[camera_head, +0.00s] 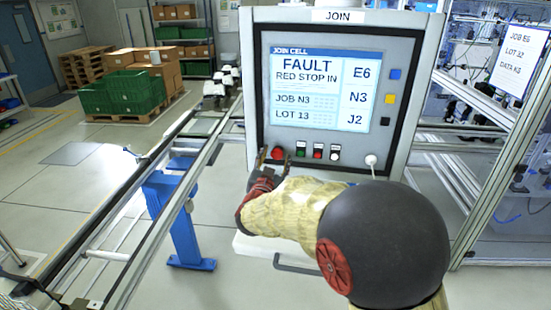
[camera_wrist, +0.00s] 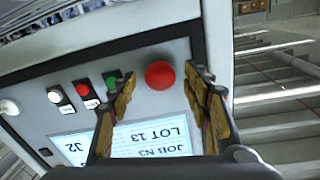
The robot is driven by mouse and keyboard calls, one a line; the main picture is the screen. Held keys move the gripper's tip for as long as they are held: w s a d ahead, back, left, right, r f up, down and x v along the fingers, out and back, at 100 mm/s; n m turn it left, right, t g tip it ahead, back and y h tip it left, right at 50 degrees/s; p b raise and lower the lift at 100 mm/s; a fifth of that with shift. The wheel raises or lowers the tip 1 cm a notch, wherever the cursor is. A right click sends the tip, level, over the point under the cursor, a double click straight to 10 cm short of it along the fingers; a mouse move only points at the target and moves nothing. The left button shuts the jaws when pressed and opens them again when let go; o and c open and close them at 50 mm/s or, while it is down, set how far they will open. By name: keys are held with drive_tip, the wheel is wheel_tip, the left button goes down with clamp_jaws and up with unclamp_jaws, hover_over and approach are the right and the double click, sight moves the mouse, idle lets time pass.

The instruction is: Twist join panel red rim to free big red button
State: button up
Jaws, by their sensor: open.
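The join panel (camera_head: 400,45) stands upright, and its screen (camera_head: 320,88) reads "FAULT" and "RED STOP IN". The big red button (camera_head: 277,153) is at the lower left of the panel face, partly behind my fingers in the head view. In the wrist view the red button (camera_wrist: 160,75) shows as a round red cap, with the panel appearing upside down. My gripper (camera_head: 274,165) is open and empty in front of the button. In the wrist view the fingers of my gripper (camera_wrist: 160,92) stand on both sides of the button, apart from it. Contact depth cannot be told.
A green button (camera_head: 300,149), a small red button (camera_head: 318,151) and a white button (camera_head: 335,152) sit right of the big one. A white knob (camera_head: 371,160) is farther right. A conveyor rail (camera_head: 165,205) runs along the left. Green crates (camera_head: 120,92) stand on a pallet behind.

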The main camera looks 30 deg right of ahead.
drive_tip(key=shift+w+d, duration=0.1)
drive_tip(key=shift+w, duration=0.05)
drive_tip(key=shift+c, duration=0.8)
drive_tip(key=c, duration=1)
